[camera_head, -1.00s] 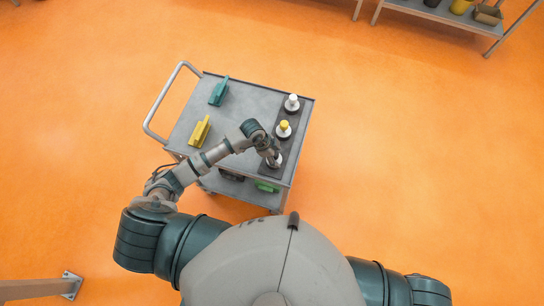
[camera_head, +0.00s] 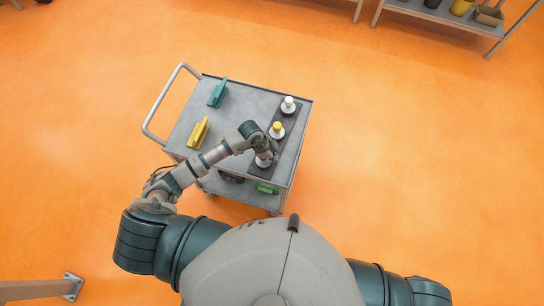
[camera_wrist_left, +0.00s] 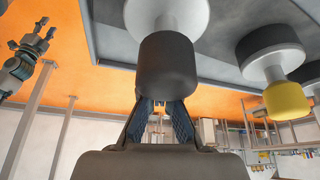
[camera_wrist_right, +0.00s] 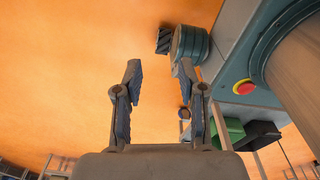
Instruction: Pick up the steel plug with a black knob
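The steel plug with a black knob (camera_wrist_left: 167,68) fills the top middle of the left wrist view, its round light flange above the dark knob. In the head view its pale flange (camera_head: 263,162) shows under my left gripper (camera_head: 267,152), at the near end of a dark strip (camera_head: 270,145). In the left wrist view my left gripper's fingers (camera_wrist_left: 161,112) are drawn partly together at the knob. Their tips are hidden behind it, so the grip cannot be told. My right gripper (camera_wrist_right: 158,75) is open and empty, away from the plug.
Plugs with a yellow knob (camera_head: 277,127) and a white knob (camera_head: 288,102) stand on the same strip. A yellow block (camera_head: 198,133) and a teal block (camera_head: 217,92) lie on the grey cart (camera_head: 245,97). The floor around is clear.

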